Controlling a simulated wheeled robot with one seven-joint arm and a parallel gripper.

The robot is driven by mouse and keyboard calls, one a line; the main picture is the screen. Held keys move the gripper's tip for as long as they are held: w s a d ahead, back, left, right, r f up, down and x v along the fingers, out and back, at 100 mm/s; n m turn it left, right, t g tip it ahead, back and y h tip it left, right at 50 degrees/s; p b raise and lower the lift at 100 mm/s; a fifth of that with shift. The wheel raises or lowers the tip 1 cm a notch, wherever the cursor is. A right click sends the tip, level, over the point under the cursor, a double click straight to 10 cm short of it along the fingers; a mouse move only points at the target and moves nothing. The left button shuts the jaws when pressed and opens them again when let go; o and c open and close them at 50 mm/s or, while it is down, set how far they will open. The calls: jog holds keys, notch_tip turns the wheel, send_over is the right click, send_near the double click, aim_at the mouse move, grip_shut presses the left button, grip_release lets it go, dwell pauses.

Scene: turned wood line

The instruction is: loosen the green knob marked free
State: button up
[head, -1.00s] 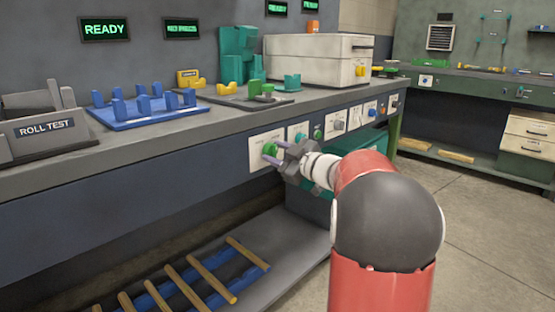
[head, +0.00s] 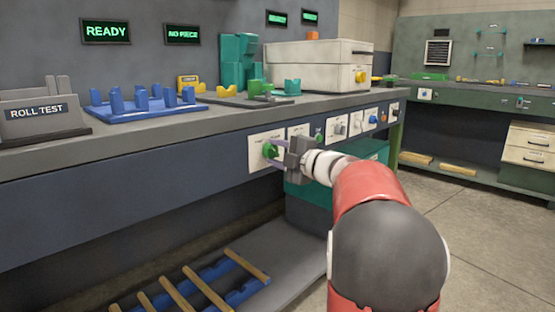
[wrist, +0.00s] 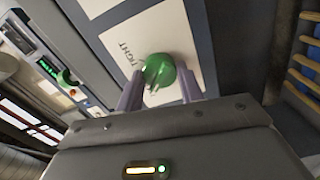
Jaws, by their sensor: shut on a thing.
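The green knob (head: 270,151) sits on a white plate (head: 256,155) on the front of the bench. In the wrist view the green knob (wrist: 160,70) stands between my two fingers, with pale marks on its face. The word TIGHT is printed on the plate (wrist: 165,28) beside it; I cannot read a "free" mark. My gripper (head: 273,153) reaches the knob from the right and is shut on it; its fingers also show in the wrist view (wrist: 160,90).
More plates with controls (head: 355,123) run along the bench front to the right. A blue rack (head: 145,108) and a white box (head: 315,65) stand on the bench top. A lower shelf (head: 290,250) holds wooden rods. Open floor lies at the right.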

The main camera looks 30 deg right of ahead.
jog(key=shift+f+n, duration=0.1)
jog(key=shift+n, duration=0.4)
jog(key=o, duration=1)
jog(key=v, duration=0.8)
